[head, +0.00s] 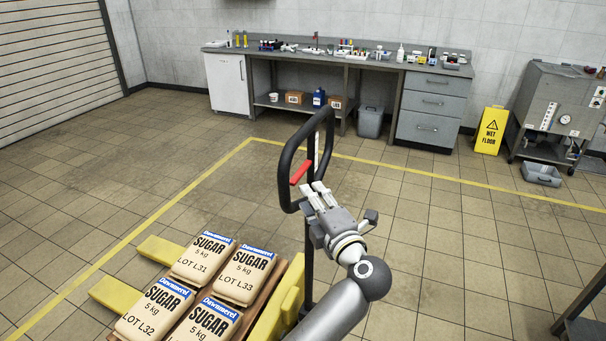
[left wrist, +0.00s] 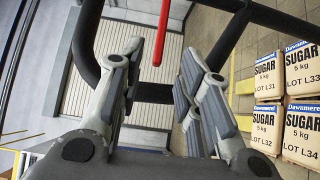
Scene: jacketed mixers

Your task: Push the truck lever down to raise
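The pallet truck has a black loop handle (head: 284,160) on an upright post, with a red lever (head: 300,172) inside the loop. My left gripper (head: 316,190) is at the loop's lower right, just below and right of the lever. In the left wrist view its two fingers (left wrist: 160,62) are spread apart with nothing gripped. The red lever (left wrist: 161,32) there points into the gap between the fingertips, apparently untouched. The black handle (left wrist: 150,92) crosses behind the fingers; whether they touch it I cannot tell. My right gripper is in neither view.
Sugar bags (head: 210,258) lie on a wooden pallet over the truck's yellow forks (head: 120,294). A workbench (head: 380,62) lines the back wall. A yellow wet floor sign (head: 491,130) and a steel mixer (head: 560,112) stand at the right. The tiled floor between is clear.

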